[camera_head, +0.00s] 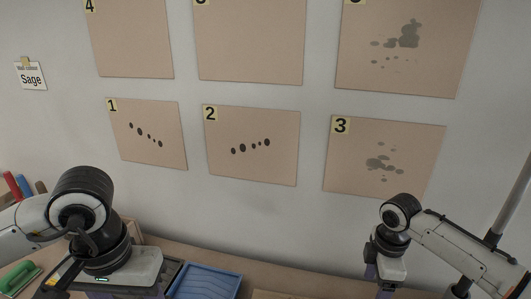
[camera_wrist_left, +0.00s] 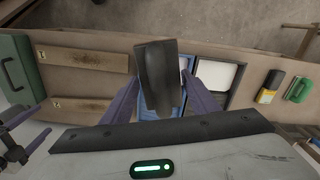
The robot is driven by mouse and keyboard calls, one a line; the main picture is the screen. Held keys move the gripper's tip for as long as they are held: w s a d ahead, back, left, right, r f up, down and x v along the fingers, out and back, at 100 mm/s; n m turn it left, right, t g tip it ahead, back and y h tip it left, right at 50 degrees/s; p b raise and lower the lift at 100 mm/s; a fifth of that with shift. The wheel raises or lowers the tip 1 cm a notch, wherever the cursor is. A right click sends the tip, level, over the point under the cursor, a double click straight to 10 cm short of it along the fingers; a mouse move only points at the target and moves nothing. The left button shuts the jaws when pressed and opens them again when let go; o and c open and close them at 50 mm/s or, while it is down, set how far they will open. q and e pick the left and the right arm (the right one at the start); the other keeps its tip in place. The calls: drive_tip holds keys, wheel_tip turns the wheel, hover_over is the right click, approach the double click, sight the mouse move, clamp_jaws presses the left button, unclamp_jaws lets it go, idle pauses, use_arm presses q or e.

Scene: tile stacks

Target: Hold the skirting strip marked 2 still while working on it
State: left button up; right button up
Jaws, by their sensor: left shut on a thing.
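Two long brown strips lie on the bench in the left wrist view, an upper one (camera_wrist_left: 85,62) and a lower one (camera_wrist_left: 90,88). Each has a small yellow mark at its left end, too small to read, so I cannot tell which is marked 2. My left gripper (camera_wrist_left: 158,90) is shut on a dark grey block-like thing (camera_wrist_left: 155,65), to the right of the strips. My right gripper (camera_head: 372,275) hangs at the lower right of the head view, its fingertips cut off. Purple finger parts also show at the left wrist view's left edge.
A blue tray (camera_head: 205,283) lies on the bench beside my left arm. Numbered panels, including panel 2 (camera_head: 250,170), hang on the wall.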

use_arm(q)
drive_tip(key=shift+s+f+b, duration=0.1)
drive_tip(key=shift+f+b, duration=0.65)
drive_tip(key=shift+f, duration=0.05)
use_arm(e)
wheel_tip(320, 180, down, 5)
drive_tip(key=shift+s+r, duration=0.1)
drive_tip(key=shift+r, duration=0.1)
wheel_tip(320, 180, down, 5)
drive_tip(key=b, duration=0.6)
use_arm(q)
wheel_tip(320, 180, down, 7)
drive_tip(key=b, duration=0.1)
use_arm(e)
drive_tip(key=shift+f, duration=0.45)
drive_tip(key=shift+c, duration=0.3)
drive_tip(key=c, duration=0.9)
